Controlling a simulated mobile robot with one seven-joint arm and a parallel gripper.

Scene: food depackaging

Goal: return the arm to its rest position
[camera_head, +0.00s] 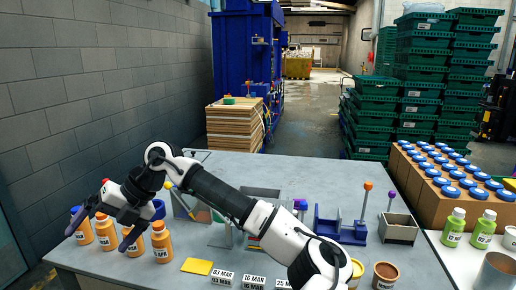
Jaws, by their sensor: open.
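My arm is white and black and reaches from the lower right across the grey table (235,170) to the left. My gripper (102,228) is at the far left end of the table, open, with its fingers pointing down among a group of orange bottles. One bottle (161,244) stands to the right of the fingers, and another (83,232) stands at the left. Bottles between them are partly hidden by the fingers. I see nothing held. Whether a finger touches a bottle cannot be told.
A blue fixture (341,230), a grey bin (398,229), a yellow pad (197,266) and date blocks (222,278) are on the table. Green bottles (454,228) and a brown box of blue-lidded jars (440,205) are at right. A grey wall (90,90) rises behind the bottles.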

